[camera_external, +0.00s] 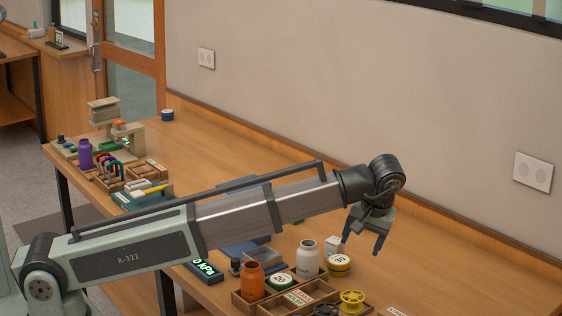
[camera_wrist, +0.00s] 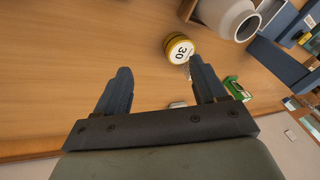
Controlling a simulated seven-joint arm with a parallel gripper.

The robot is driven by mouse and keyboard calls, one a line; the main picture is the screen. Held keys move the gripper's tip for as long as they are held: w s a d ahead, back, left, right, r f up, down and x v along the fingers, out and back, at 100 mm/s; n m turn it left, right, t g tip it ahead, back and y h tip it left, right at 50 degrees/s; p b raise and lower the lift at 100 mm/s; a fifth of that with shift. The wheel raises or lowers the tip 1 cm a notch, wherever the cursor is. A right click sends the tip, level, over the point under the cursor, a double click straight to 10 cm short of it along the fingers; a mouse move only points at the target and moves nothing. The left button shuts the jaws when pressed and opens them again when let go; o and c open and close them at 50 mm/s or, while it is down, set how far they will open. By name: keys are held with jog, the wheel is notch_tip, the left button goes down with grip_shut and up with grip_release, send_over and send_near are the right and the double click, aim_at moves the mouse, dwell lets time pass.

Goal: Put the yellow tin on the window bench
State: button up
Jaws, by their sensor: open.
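The yellow tin (camera_external: 339,266) stands on the long wooden workbench, right of a white bottle (camera_external: 307,258). Its white top reads 30 in the wrist view (camera_wrist: 179,49), where it lies just beyond my right finger. My gripper (camera_external: 361,246) is open and empty, pointing down above the workbench, a little above and right of the tin in the external view. In the wrist view, nothing is between the fingers (camera_wrist: 161,72). A wooden bench (camera_external: 68,52) by the window at the far upper left may be the window bench.
Near the tin are an orange bottle (camera_external: 251,281), a green-rimmed tin (camera_external: 281,284), a white box (camera_external: 336,245), a yellow spool (camera_external: 352,301) and a compartment tray (camera_external: 244,303). A purple bottle (camera_external: 85,154) and blue tin (camera_external: 167,115) stand at the far end. The workbench behind my arm is mostly clear.

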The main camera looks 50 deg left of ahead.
aim_at(339, 259)
jog(key=a+f+n, duration=0.3)
jog(key=w+a+f+n+y, duration=0.1)
jog(key=a+f+n, duration=0.2)
jog(key=f, duration=0.1)
jog(key=w+a+f+n, duration=0.1)
jog(key=a+f+n, duration=0.2)
jog(key=shift+a+f+n, duration=0.2)
jog(key=shift+f+n, duration=0.1)
jog(key=shift+f, duration=0.05)
dwell(0.7)
jog(key=shift+c, duration=0.2)
